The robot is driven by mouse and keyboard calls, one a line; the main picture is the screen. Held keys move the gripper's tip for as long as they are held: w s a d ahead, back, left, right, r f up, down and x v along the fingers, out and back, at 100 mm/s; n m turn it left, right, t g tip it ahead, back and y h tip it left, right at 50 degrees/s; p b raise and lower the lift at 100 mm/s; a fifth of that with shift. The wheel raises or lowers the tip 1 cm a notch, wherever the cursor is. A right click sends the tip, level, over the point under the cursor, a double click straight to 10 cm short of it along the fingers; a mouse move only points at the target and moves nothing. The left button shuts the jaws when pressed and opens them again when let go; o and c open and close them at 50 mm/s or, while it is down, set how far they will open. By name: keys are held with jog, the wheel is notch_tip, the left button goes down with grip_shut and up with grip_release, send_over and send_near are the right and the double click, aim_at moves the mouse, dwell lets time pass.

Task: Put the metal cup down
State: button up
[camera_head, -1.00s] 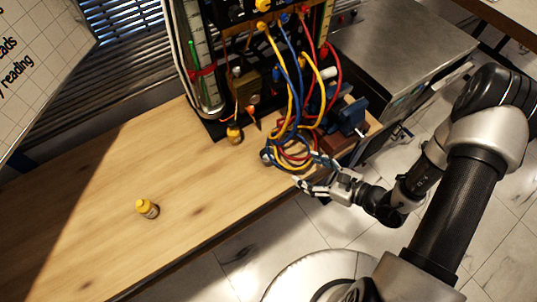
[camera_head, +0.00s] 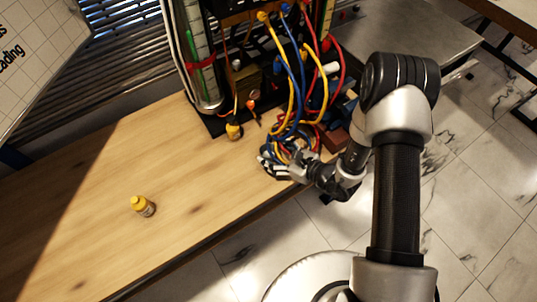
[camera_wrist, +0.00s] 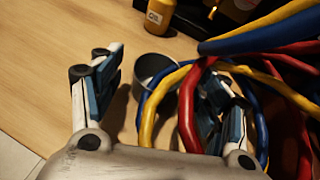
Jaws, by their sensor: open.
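The metal cup (camera_wrist: 151,68) is a small grey cup on the wooden table, seen in the wrist view between my fingers and a little beyond them. Yellow, red and blue cables cover part of it. My gripper (camera_wrist: 158,80) is open, with one finger to the left of the cup and the other to the right, behind the cables. I cannot tell whether either finger touches the cup. In the head view my gripper (camera_head: 268,160) is low at the table's front edge, and the cup is not clearly visible among the fingers and cables.
Thick cables (camera_head: 290,80) hang from the rig panel down to my gripper. A yellow-capped bottle (camera_head: 143,206) stands on the table (camera_head: 90,245) at the left. A small yellow bottle (camera_head: 234,131) stands by the rig. The table's left and middle are mostly clear.

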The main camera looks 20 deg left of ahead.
aim_at(264, 154)
jog(key=x, duration=0.3)
jog(key=shift+c, duration=0.4)
jog(key=c, duration=1.2)
jog(key=shift+r, duration=0.1)
